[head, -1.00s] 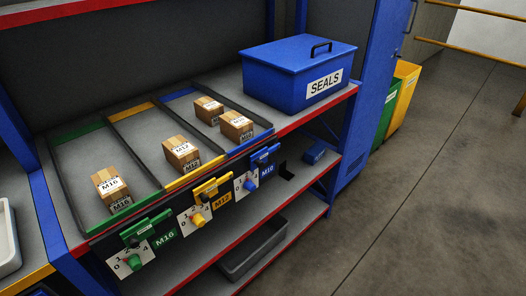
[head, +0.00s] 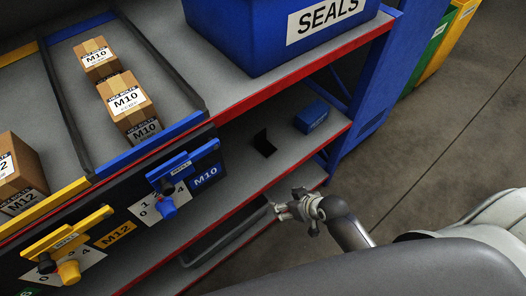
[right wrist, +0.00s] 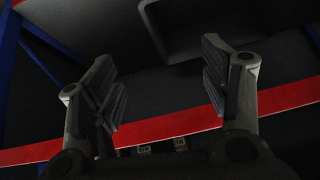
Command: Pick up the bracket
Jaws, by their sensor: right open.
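The bracket (head: 264,143) looks like a small black L-shaped piece on the middle shelf (head: 290,164), just left of a small blue box. My right gripper (head: 278,208) is in front of the rack, nearer than the bracket and below it in the head view, and apart from it. In the right wrist view the right gripper (right wrist: 163,85) has its two fingers wide apart with nothing between them. I cannot make out the bracket in that view. My left gripper is not in view.
A blue box (head: 312,117) lies right of the bracket. The red shelf edge (head: 300,184) runs in front, and crosses the right wrist view (right wrist: 170,128). A grey tray (head: 225,236) is on the shelf below. The blue SEALS bin (head: 240,40) stands above.

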